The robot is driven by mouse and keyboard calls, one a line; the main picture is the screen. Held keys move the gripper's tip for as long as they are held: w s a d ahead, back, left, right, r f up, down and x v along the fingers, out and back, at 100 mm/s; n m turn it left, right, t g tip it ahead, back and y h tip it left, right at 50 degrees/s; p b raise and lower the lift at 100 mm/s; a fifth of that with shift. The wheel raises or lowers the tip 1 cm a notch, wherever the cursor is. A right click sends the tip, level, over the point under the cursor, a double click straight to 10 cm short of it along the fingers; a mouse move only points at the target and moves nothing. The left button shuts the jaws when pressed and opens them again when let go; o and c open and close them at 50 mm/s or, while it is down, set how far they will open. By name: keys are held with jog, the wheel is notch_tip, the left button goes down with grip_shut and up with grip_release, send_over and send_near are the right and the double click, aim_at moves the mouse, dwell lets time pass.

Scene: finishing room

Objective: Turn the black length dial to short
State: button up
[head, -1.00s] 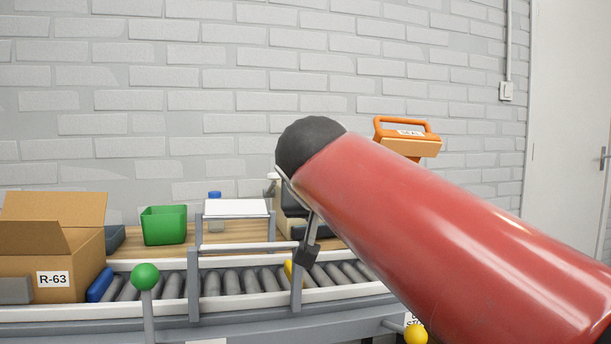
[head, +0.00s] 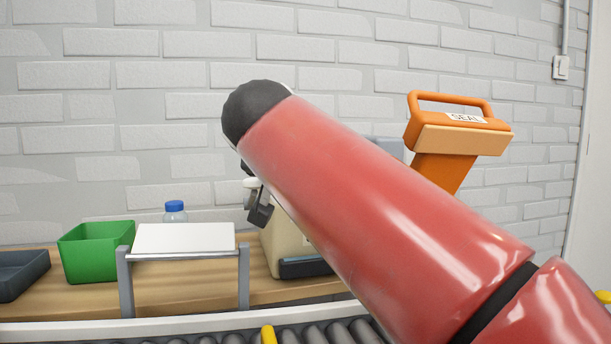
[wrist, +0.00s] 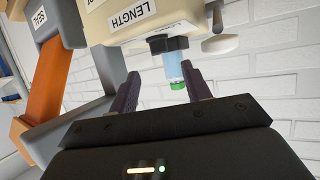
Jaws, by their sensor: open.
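In the wrist view, the black length dial (wrist: 168,44) sits on the cream machine (wrist: 108,32) beside a LENGTH label (wrist: 131,14). The dial's setting cannot be read. My gripper (wrist: 160,69) is open, its two dark fingers apart and pointing toward the dial's side of the machine. The dial shows just beyond the fingertips, and nothing is seen held. A light-blue piece with a green end (wrist: 175,72) shows between the fingers. In the head view, my red arm hides much of the cream machine (head: 283,238), and the dial cannot be made out.
An orange SEAL handle (head: 462,117) stands right of my arm. A pale knob (wrist: 220,44) sticks out near the dial. To the left are a white-topped stand (head: 184,238), a blue-capped bottle (head: 175,211), a green bin (head: 92,252) and a dark tray (head: 20,272). Conveyor rollers (head: 340,334) run in front.

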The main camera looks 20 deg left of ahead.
jog(key=p+x, duration=0.1)
jog(key=x, duration=0.7)
jog(key=shift+r, duration=0.1)
